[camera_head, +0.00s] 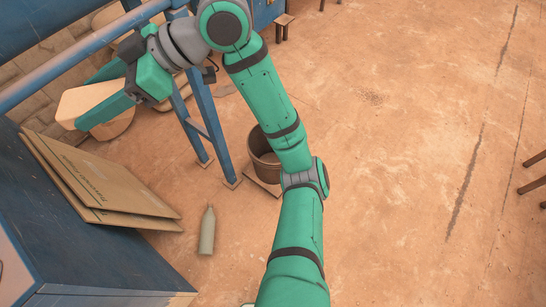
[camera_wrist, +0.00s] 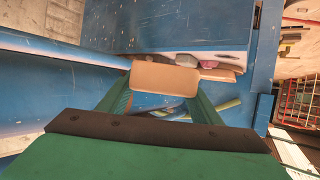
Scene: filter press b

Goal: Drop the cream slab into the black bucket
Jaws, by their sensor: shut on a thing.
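The cream slab (camera_head: 86,104) is a flat, round-cornered piece held between the green fingers of my gripper (camera_head: 84,101), at the upper left of the head view. In the wrist view the slab (camera_wrist: 165,78) spans the fingertips of my gripper (camera_wrist: 162,90). My gripper is shut on it, in the air. A dark brownish bucket (camera_head: 262,158) stands on the floor near the middle of the head view, partly hidden behind my arm. It is to the right of and below the slab in the picture, well apart from it. The bucket does not show clearly in the wrist view.
A blue frame with a leg (camera_head: 203,120) stands between my gripper and the bucket. Cardboard sheets (camera_head: 95,185) lean on the blue cabinet (camera_head: 80,250) at the left. A grey-green bottle (camera_head: 207,232) stands on the floor. The floor at the right is mostly clear.

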